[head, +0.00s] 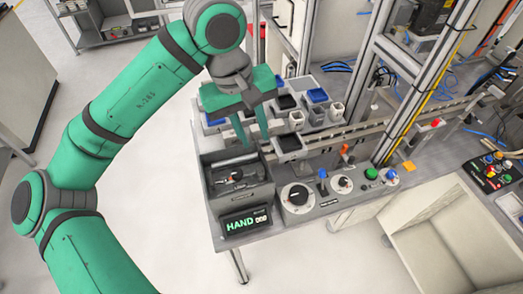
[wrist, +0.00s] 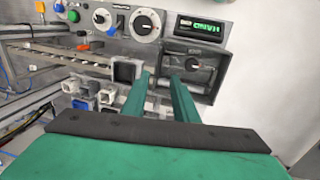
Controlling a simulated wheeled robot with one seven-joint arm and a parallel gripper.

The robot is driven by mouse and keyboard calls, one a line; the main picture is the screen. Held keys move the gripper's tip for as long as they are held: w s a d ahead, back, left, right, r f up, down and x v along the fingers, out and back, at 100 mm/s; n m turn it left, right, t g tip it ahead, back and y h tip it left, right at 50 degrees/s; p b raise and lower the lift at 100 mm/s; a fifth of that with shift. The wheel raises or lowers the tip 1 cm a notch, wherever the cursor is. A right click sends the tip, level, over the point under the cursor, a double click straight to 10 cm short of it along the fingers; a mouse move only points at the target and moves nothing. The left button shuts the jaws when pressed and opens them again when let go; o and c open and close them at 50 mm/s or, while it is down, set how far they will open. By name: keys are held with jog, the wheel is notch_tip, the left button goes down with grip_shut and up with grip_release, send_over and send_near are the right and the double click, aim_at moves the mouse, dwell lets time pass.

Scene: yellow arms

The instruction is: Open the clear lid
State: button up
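A dark grey box (head: 240,199) stands at the left front corner of the workbench, with a black knob (head: 237,175) inside its top. The clear lid is hard to make out against the dark interior; it seems to lie over the box top, but I cannot tell its exact edges. The box also shows in the wrist view (wrist: 212,73). My gripper (head: 251,143) hangs just above and behind the box's back edge, pointing down. Its two green fingers are apart with nothing between them, and they also show in the wrist view (wrist: 159,88).
A display reading HAND (head: 246,221) is at the box's front. Right of it are a black dial (head: 298,195) and several knobs and buttons. Small bins (head: 290,102) and a rail (head: 345,135) lie behind. A metal post (head: 408,108) rises at right. Floor at left is clear.

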aim_at(262, 160)
jog(key=f, duration=0.2)
jog(key=d+f, duration=0.1)
jog(key=f, duration=0.4)
jog(key=shift+w+d+f, duration=0.15)
jog(key=shift+w+f, duration=0.05)
jog(key=shift+f, duration=0.15)
jog(key=shift+w+d+f, duration=0.1)
jog(key=shift+d+f, duration=0.05)
jog(key=shift+f, duration=0.2)
jog(key=shift+d, duration=0.1)
grip_shut()
dwell(0.7)
